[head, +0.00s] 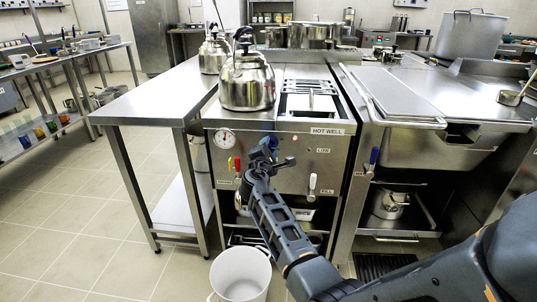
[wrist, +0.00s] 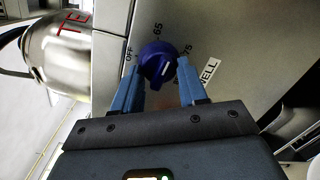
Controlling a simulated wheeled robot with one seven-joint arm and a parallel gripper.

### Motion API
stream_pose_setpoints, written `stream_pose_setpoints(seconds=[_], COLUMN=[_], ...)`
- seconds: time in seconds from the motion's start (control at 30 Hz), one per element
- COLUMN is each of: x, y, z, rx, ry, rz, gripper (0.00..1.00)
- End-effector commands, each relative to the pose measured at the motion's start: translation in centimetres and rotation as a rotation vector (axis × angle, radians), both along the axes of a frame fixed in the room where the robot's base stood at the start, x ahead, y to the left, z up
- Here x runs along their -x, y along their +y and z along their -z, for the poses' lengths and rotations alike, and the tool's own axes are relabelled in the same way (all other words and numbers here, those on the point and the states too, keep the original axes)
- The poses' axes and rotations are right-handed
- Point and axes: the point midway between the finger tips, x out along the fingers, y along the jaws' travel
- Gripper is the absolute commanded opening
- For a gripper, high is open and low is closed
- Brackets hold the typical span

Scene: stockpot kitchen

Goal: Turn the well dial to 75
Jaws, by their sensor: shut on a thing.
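The well dial (wrist: 158,62) is a round dark blue knob on the steel panel, with OFF, 65 and 75 printed around it. A short white mark shows on the right part of its face; I cannot tell if it lines up exactly with 75. My gripper (wrist: 159,82) has its blue fingers on either side of the dial and is shut on it. In the head view my gripper (head: 268,158) is at the hot well's front panel, and the dial is mostly hidden behind it.
A kettle (head: 247,80) stands above the panel, and also shows in the wrist view (wrist: 62,55). A gauge (head: 226,137), red and yellow levers and a white fill lever (head: 312,183) share the panel. A white bucket (head: 241,272) stands on the floor below.

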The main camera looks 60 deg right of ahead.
Motion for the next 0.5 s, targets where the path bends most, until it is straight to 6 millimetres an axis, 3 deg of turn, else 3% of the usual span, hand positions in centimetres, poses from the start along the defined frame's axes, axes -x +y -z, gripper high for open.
stream_pose_setpoints(seconds=[0.5], x=[0.09], y=[-0.01], z=[0.17], rx=[-0.183], ry=[-0.442], rz=[0.001], gripper=[0.12])
